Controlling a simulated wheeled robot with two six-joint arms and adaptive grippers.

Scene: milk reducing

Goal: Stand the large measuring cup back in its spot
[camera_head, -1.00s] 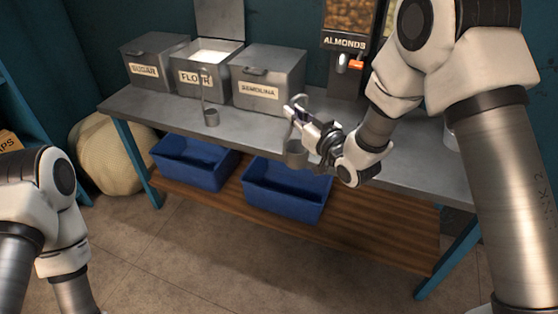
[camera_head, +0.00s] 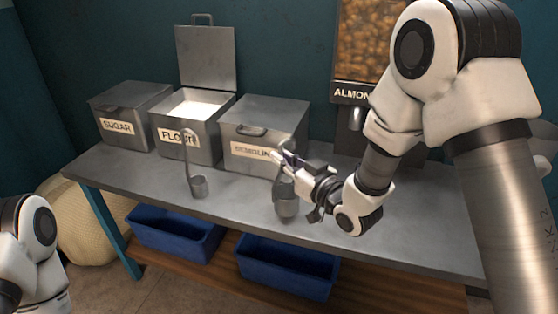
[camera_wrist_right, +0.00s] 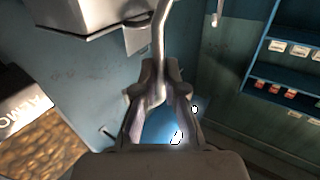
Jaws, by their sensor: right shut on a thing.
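The large measuring cup (camera_head: 286,207) is a grey metal cup with a long upright handle. It hangs below my right gripper (camera_head: 282,166), in front of the semolina bin, over the worktop. I cannot tell whether its base touches the worktop. In the right wrist view the gripper (camera_wrist_right: 162,100) is shut on the cup's thin handle (camera_wrist_right: 160,42), which runs up between the fingers. A smaller measuring cup (camera_head: 198,187) with a hooked handle stands on the worktop in front of the flour bin. My left gripper is out of view.
The sugar bin (camera_head: 120,128), open flour bin (camera_head: 168,140) and semolina bin (camera_head: 245,155) line the back of the worktop (camera_head: 235,205). An almond dispenser (camera_head: 370,45) stands at the right. Blue crates (camera_head: 175,233) sit on the shelf below. Worktop between the cups is clear.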

